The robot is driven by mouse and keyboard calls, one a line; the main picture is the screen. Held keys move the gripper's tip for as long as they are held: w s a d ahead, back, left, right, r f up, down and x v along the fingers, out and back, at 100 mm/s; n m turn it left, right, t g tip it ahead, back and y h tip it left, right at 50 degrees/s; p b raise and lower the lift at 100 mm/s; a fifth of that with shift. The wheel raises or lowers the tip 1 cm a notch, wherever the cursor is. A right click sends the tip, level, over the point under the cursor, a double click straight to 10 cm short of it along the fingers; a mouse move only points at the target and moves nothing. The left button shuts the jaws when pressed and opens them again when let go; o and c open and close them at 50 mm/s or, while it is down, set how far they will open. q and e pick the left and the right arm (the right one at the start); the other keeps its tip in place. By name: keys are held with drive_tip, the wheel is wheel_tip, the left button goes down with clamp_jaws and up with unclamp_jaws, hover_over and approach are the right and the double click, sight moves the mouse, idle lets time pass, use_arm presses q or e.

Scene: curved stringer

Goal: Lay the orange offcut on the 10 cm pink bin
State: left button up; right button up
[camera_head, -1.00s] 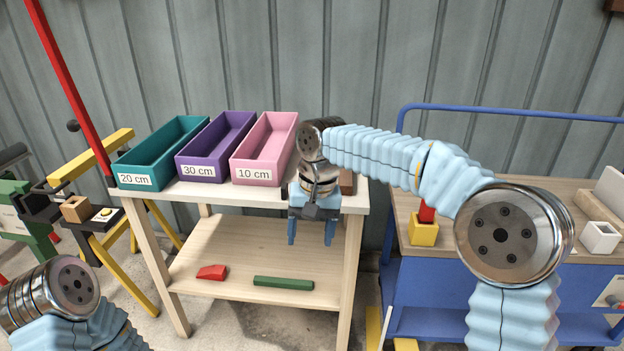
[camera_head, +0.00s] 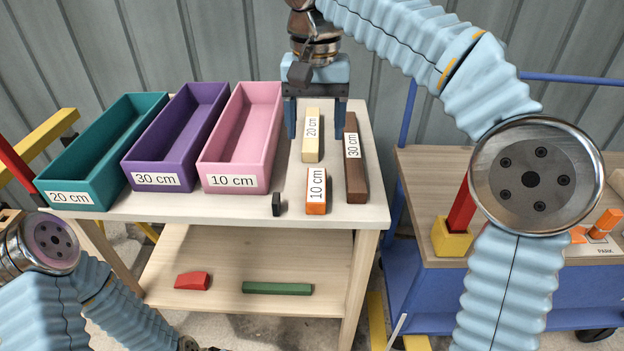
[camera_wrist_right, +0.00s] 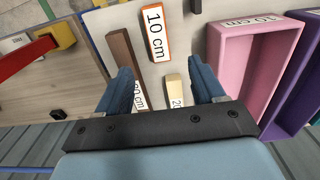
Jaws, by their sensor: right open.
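The orange offcut (camera_head: 316,191), labelled 10 cm, lies on the table top to the right of the pink bin; it also shows in the right wrist view (camera_wrist_right: 156,34). The pink bin (camera_head: 233,181), labelled 10 cm, looks empty and stands at the right end of a row of bins; its wall shows in the right wrist view (camera_wrist_right: 229,70). My right gripper (camera_head: 315,132) is open above the table, behind the orange offcut, with its fingers apart over the pale 20 cm block (camera_head: 312,145). It holds nothing. My left gripper is not visible; only my left arm shows.
A purple 30 cm bin (camera_head: 155,180) and a teal 20 cm bin (camera_head: 70,198) stand left of the pink one. A brown 30 cm block (camera_head: 356,175) and a small black piece (camera_head: 276,204) lie near the offcut. Red (camera_head: 193,281) and green (camera_head: 277,288) pieces lie on the lower shelf.

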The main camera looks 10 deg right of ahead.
drive_tip(key=b, duration=0.2)
hover_over(317, 183)
wheel_tip(317, 183, down, 7)
drive_tip(key=shift+w+a+r, duration=0.1)
drive_tip(key=shift+a, duration=0.05)
wheel_tip(317, 183, down, 6)
drive_tip(key=shift+r+b, duration=0.15)
drive_tip(key=shift+b, duration=0.2)
drive_tip(key=shift+c, duration=0.5)
drive_tip(key=c, duration=1)
